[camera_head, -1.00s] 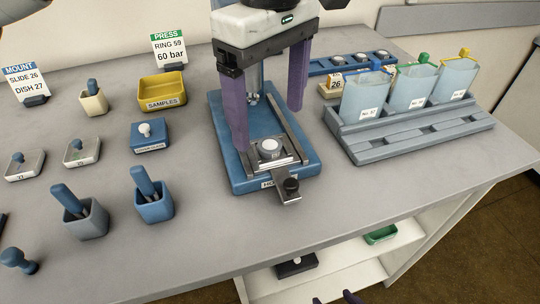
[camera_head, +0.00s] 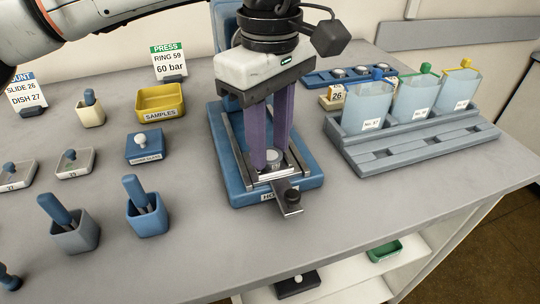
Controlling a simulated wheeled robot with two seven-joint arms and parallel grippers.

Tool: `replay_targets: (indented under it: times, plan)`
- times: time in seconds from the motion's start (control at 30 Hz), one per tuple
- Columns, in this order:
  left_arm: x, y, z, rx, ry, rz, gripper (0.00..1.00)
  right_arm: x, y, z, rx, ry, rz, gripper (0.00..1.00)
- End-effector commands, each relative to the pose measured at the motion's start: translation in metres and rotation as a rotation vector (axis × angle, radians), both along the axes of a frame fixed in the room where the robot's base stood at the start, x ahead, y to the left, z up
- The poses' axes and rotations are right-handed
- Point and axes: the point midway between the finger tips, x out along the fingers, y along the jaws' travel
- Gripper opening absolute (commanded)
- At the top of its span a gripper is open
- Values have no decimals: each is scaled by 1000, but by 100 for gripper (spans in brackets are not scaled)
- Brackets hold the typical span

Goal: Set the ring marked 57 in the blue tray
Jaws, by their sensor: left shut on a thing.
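My left gripper (camera_head: 269,160) reaches down over the blue-based fixture (camera_head: 308,178) in the middle of the bench. Its purple fingers are shut on a small pale ring (camera_head: 274,158) at the fixture's metal stage. The ring is partly hidden by the fingers, and a small dark marking on it is too small to read surely. A long blue tray (camera_head: 316,80) lies at the back, right of the gripper, with several round pale-topped pieces in it. My right gripper is not in view.
A grey rack (camera_head: 400,150) with several liquid-filled containers stands at the right, near a small block marked 26 (camera_head: 336,93). A yellow samples tray (camera_head: 160,104), blue box (camera_head: 144,149) and tool cups (camera_head: 75,238) stand left. Bare bench lies in front.

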Motion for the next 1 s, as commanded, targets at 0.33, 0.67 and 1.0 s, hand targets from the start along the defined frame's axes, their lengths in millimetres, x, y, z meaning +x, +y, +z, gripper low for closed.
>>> replay_targets:
  times: [0.33, 0.67, 1.0]
  plan:
    - [0, 0, 5, 0, 0, 0, 16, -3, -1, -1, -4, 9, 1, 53]
    - [0, 0, 31, 0, 0, 0, 16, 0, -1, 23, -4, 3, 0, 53]
    - [0, 0, 52, 0, 0, 0, 16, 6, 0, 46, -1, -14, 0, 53]
